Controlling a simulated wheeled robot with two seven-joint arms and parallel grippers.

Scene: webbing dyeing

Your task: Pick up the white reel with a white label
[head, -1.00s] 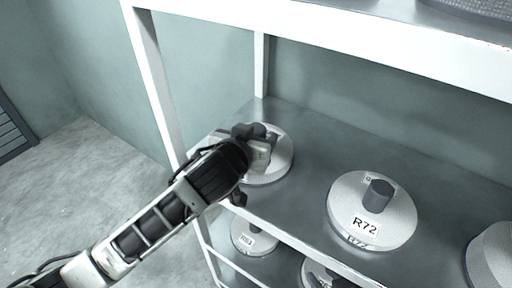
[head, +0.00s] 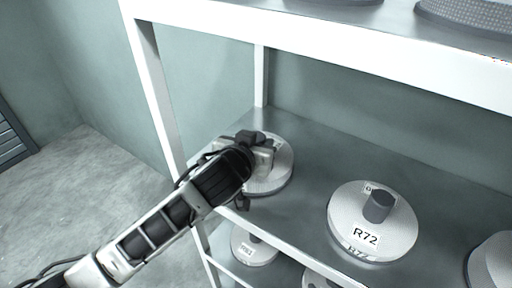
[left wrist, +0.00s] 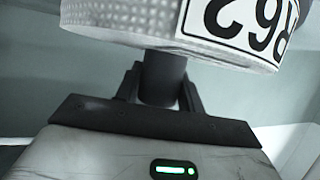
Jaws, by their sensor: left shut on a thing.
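The white reel (head: 282,173) is at the left end of the middle shelf in the head view, partly hidden by my left gripper. In the left wrist view the reel (left wrist: 120,18) fills the top, with a white label (left wrist: 232,20) bearing large black characters, upside down and cut off. My left gripper (head: 264,158) is over the reel in the head view. In the left wrist view its dark fingers (left wrist: 160,90) are shut on the reel's dark grey central post (left wrist: 164,75). I cannot see a gap between reel and shelf. My right gripper is not in view.
Another white reel labelled R72 (head: 350,212) stands to the right on the middle shelf (head: 330,155), and a further reel (head: 495,262) is at the right edge. More reels are on the lower shelf (head: 252,250) and above. A white upright (head: 158,95) stands close left of my gripper.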

